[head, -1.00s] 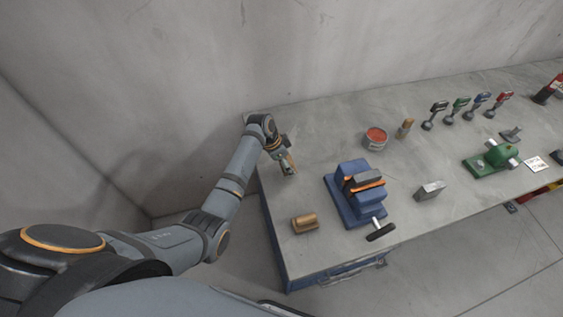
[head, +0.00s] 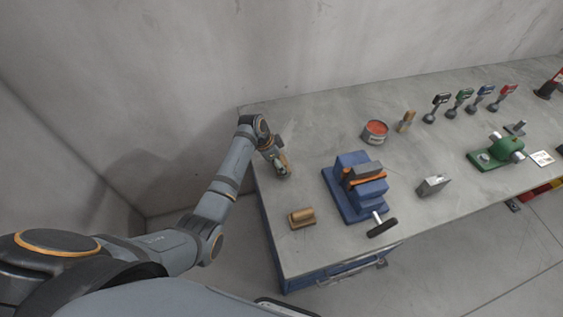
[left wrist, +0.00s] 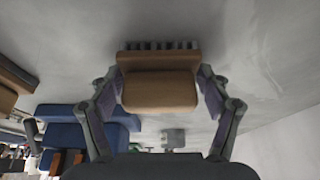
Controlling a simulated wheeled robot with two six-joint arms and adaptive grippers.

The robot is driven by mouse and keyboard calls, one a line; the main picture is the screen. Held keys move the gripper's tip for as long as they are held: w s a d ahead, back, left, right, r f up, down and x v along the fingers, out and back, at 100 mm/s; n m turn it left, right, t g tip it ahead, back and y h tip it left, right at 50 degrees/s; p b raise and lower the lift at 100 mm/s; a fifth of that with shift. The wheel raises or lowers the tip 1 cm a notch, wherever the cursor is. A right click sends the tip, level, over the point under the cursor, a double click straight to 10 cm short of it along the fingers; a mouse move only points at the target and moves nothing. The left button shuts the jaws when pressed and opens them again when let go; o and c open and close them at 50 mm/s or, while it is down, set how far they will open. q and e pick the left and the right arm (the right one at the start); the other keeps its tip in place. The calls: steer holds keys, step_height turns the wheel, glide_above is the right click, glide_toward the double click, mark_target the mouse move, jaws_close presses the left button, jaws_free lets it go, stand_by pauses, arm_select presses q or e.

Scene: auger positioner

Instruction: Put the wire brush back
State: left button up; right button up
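The wire brush (left wrist: 160,88) is a brown wooden block with a row of grey bristles along its far edge. It sits between the two fingers of my left gripper (left wrist: 160,95) in the left wrist view, with the finger pads against its sides. In the head view, my left gripper (head: 281,170) is low over the bench's left end, and only a sliver of the brush shows there. I cannot tell if the brush touches the bench. My right gripper is not in view.
A blue vise (head: 352,190) stands right of the gripper on the grey bench (head: 330,250). A wooden block (head: 302,217) lies near the front edge. A red-topped tin (head: 375,132), a metal block (head: 433,185) and a green device (head: 496,153) stand farther right. The back left is clear.

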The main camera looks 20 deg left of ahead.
arm_select(q)
steer(key=shift+o, duration=1.6)
steer(key=shift+w+d, duration=0.1)
steer(key=shift+r, duration=0.2)
steer(key=b+v, duration=0.1)
steer(key=v, duration=1.1)
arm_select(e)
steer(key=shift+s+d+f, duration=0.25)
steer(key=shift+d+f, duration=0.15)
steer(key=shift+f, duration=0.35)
arm_select(q)
steer(key=shift+d+r, duration=0.1)
